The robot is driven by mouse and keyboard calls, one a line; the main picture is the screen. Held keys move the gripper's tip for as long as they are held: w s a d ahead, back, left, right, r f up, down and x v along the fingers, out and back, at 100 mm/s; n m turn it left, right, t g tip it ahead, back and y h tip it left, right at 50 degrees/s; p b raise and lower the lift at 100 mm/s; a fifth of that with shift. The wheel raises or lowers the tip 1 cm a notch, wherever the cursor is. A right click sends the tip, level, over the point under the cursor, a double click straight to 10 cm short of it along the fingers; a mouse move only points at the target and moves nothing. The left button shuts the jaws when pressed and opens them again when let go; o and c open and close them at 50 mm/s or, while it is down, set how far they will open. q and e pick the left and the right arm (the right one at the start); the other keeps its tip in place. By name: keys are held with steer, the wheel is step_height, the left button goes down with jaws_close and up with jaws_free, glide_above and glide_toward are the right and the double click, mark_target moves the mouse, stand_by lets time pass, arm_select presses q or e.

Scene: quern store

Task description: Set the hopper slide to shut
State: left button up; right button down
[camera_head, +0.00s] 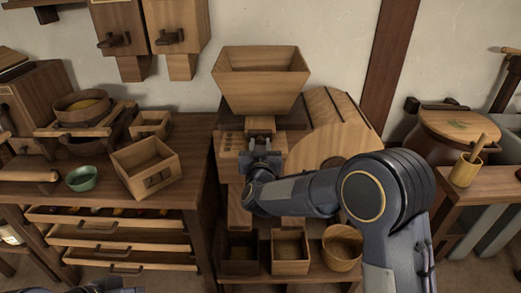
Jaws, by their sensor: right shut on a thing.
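The wooden hopper (261,82) is a square funnel, wide at the top, on the stand in the middle. Its narrow wooden throat (261,124) shows just below it. My right gripper (262,152) is at the front of the mill, directly under the throat. It is shut on a small part there, seemingly the hopper slide's handle, which the fingers mostly hide. I cannot tell the slide's position. My left gripper is out of view; only a dark bit of my arm shows at the bottom left edge.
A round wooden mill casing (335,125) stands right of the gripper. Small boxes (290,252) and a round tub (342,247) sit on the shelf below. The left bench holds an open box (146,167) and a green bowl (82,178). A lidded barrel (450,130) stands right.

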steer(key=shift+w+r, duration=0.1)
steer(key=c, duration=1.1)
jaws_free()
steer(key=shift+w, duration=0.1)
steer(key=s, duration=0.8)
